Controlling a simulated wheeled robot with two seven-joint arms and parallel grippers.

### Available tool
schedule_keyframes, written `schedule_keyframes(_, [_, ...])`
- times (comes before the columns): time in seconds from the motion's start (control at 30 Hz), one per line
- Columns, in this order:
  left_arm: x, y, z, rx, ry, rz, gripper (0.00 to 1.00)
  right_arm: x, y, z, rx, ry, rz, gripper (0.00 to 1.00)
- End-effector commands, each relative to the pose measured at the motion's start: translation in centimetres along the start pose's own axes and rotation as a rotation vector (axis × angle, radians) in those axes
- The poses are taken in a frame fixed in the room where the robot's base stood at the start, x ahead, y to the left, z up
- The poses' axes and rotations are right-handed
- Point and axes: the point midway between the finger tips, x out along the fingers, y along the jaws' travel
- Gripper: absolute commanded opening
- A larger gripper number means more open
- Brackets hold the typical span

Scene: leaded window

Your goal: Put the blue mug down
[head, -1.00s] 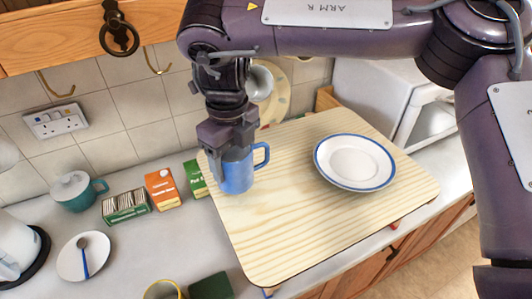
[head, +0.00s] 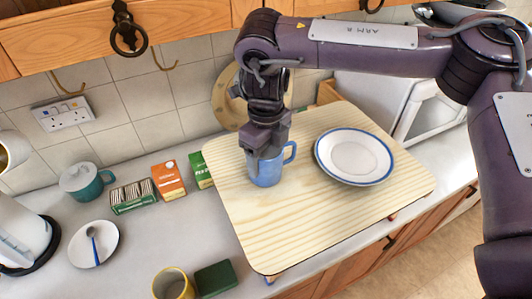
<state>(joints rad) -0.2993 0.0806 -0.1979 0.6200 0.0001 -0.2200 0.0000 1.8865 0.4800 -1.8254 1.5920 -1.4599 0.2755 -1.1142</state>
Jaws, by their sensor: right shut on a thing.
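The blue mug (head: 268,174) is upright over the left part of a pale wooden board (head: 310,225), with its handle pointing right. My right gripper (head: 264,157) comes down from above and is shut on the mug's rim area. The fingers hide part of the mug's top. I cannot tell whether the mug's base touches the board. A white plate with a blue rim (head: 354,157) lies on the board to the right of the mug, apart from it. My left gripper is not in view.
Green box (head: 201,171), orange carton (head: 170,180) and tea bag box (head: 133,197) stand left of the board. A teal pot (head: 86,184), saucer with spoon (head: 94,244), yellow mug (head: 174,285) and green sponge (head: 215,279) are further left and in front. The board's front is bare.

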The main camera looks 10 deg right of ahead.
Motion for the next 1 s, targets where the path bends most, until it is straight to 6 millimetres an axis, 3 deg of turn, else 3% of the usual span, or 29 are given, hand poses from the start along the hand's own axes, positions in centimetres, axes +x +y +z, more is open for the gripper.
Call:
schedule_keyframes(0.13, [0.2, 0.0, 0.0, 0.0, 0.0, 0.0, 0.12, 0.4, 0.0, 0.0, 0.0, 0.0, 0.001, 0.36])
schedule_keyframes(0.17, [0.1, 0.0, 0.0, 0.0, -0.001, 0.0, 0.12, 0.4, 0.0, 0.0, 0.0, 0.001, 0.001, 0.7])
schedule_keyframes(0.3, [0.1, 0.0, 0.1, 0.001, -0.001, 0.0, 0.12, 0.3, 0.0, 0.0, 0.0, 0.001, 0.0, 0.89])
schedule_keyframes(0.7, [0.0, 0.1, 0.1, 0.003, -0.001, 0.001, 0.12, -0.5, 0.0, 0.1, 0.0, -0.002, -0.002, 0.89])
schedule_keyframes(1.0, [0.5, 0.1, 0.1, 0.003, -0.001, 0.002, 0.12, -5.9, -0.1, 0.1, 0.001, -0.004, -0.006, 0.89])
